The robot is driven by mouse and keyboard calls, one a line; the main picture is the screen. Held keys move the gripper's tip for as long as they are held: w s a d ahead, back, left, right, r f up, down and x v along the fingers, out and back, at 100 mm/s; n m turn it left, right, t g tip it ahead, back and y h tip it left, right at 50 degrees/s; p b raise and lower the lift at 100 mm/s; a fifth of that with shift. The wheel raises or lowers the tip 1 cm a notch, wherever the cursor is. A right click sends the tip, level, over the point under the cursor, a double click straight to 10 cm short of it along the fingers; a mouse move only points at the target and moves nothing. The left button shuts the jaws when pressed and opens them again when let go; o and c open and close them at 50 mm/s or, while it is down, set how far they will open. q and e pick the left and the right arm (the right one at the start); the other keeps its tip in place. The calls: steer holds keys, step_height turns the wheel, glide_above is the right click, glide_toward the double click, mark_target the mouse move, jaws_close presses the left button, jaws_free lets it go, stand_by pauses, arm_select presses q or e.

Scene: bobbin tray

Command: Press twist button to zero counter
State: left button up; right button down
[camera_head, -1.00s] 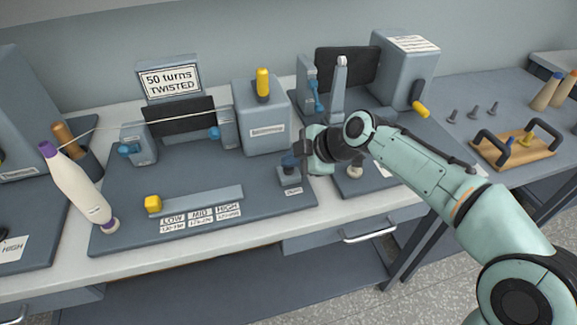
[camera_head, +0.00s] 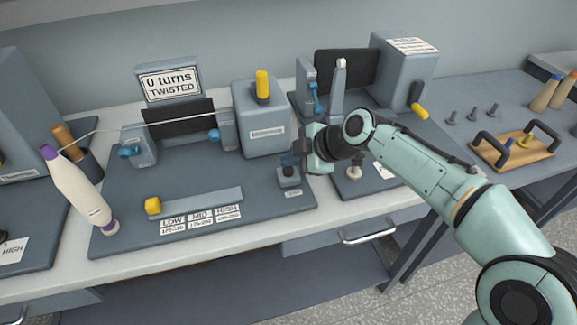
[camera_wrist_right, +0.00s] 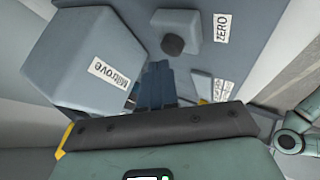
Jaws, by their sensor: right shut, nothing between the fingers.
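The twist tester's counter display (camera_head: 170,82) reads "0 turns TWISTED". The zero button is a dark round knob (camera_wrist_right: 173,44) on a small grey block (camera_head: 289,181) beside a "ZERO" label (camera_wrist_right: 222,27). My right gripper (camera_head: 290,160) is just above this block in the head view. In the wrist view my right gripper's dark blue fingers (camera_wrist_right: 156,82) are together and empty, and their tips show apart from the knob. My left gripper is not in view.
A grey box with a yellow lever (camera_head: 262,85) stands left of my right gripper. A yellow slider knob (camera_head: 153,205) sits at the front left. A yarn-wound bobbin (camera_head: 75,187) leans at the left. A wooden tray (camera_head: 513,152) lies at the right.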

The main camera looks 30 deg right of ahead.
mark_target(292, 171)
steer(key=shift+r, duration=0.2)
steer(key=shift+r, duration=0.1)
steer(key=shift+r+p, duration=1.85)
steer(key=shift+r, duration=0.7)
